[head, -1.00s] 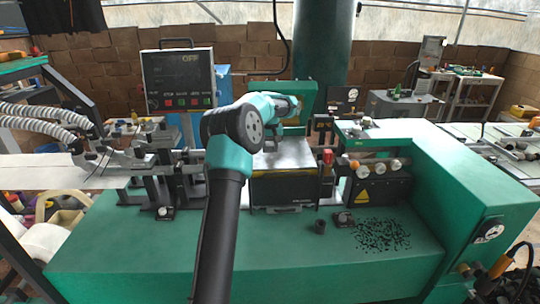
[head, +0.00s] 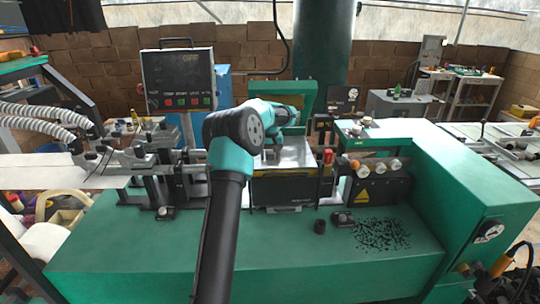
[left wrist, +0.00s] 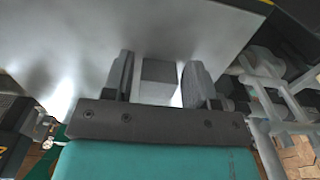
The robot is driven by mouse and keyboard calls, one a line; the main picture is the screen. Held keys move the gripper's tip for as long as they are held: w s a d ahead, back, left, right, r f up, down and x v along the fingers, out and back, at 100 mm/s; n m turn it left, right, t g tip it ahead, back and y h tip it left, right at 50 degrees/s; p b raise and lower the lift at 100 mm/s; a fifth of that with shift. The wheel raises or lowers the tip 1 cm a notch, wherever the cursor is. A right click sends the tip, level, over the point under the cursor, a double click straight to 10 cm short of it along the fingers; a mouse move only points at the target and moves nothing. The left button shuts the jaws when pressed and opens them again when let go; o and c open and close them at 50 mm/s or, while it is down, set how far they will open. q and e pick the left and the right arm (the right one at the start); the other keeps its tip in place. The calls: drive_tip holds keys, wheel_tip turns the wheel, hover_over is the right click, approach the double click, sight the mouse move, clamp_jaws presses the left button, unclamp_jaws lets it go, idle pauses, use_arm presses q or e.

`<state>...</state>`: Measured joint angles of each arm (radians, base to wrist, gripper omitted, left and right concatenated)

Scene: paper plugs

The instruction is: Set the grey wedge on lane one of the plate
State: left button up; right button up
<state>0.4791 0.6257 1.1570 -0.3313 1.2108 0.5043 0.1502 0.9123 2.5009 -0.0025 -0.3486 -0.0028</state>
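The bright metal plate (head: 294,152) lies on the green machine, at the middle of the head view. It fills much of the left wrist view (left wrist: 70,45). My left gripper (head: 272,156) reaches down over the plate, partly covered by my own arm. Whether the wedge touches the plate is unclear. Lane marks cannot be made out. My right gripper is not in view.
A raised green cover (head: 298,100) stands behind the plate. A red-capped post (head: 328,157) and a housing with round knobs (head: 378,165) stand to the right. A control panel (head: 178,80) stands behind left. Dark bits (head: 382,234) lie on the front deck.

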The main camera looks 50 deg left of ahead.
use_arm(q)
drive_tip(key=shift+o, duration=0.6)
drive_tip(key=shift+r, duration=0.15)
wheel_tip(320, 180, up, 12)
idle(0.6)
